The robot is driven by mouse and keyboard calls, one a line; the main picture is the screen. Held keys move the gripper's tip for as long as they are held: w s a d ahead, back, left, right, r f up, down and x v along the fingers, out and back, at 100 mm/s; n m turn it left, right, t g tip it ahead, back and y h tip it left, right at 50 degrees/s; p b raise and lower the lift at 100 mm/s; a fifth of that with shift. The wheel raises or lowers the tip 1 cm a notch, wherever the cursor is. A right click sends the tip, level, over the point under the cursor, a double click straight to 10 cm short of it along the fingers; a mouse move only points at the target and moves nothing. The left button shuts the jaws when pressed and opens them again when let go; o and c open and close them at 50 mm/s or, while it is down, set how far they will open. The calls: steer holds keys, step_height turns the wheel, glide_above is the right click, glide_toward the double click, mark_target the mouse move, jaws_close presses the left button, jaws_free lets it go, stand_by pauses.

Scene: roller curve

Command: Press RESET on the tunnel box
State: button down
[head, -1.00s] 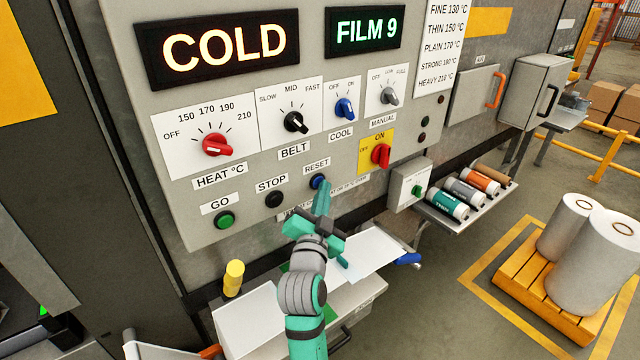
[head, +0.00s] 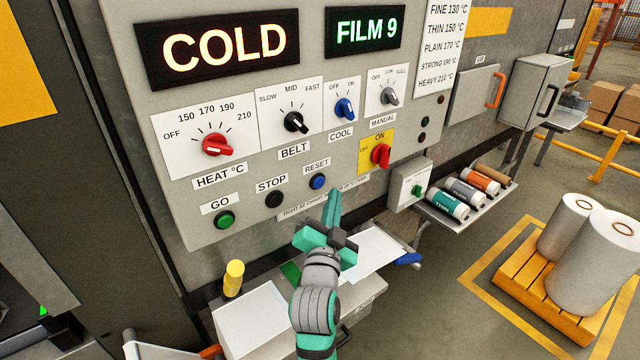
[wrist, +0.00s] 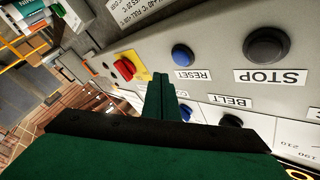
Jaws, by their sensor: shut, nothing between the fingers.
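The blue RESET button (head: 317,182) sits on the lower part of the grey tunnel box (head: 240,195), under its RESET label. It also shows in the wrist view (wrist: 182,55), with the label upside down. The black STOP button (head: 274,199) is to its left. My gripper (head: 335,193) is shut and empty, with its tips a little below and right of RESET in the head view. A gap shows between tips and button in the wrist view. The displays read COLD (head: 222,48) and FILM 9 (head: 366,31).
The green GO button (head: 225,220) is further left. The red switch (head: 381,155) on a yellow plate is right of RESET. Knobs sit above. A shelf (head: 432,208) with several rolls is at the right, and a yellow marker-like thing (head: 234,277) stands below the box.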

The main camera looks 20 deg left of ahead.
steer(key=shift+s+d, duration=0.8)
steer(key=shift+d, duration=0.2)
steer(key=shift+f, duration=0.1)
steer(key=s+d+f+n+g, duration=0.1)
steer(key=s+d+f, duration=0.2)
steer(key=s+f, duration=0.75)
steer(key=s+d+f+n+g, duration=0.1)
steer(key=s+d+f+n, duration=0.15)
steer(key=s+f, duration=0.8)
steer(key=s+d+f, duration=0.2)
steer(key=s, duration=0.6)
steer(key=s+d+f+n+g+h, duration=0.1)
steer(key=s+d+f, duration=0.1)
steer(key=s, duration=0.6)
steer(key=s+d+f+n+g+h, duration=0.1)
steer(key=s+d+f, duration=0.1)
steer(key=s, duration=0.5)
steer(key=shift+s+f, duration=0.4)
steer(key=shift+f, duration=0.15)
steer(key=shift+d+n, duration=0.1)
steer(key=shift+n, duration=0.15)
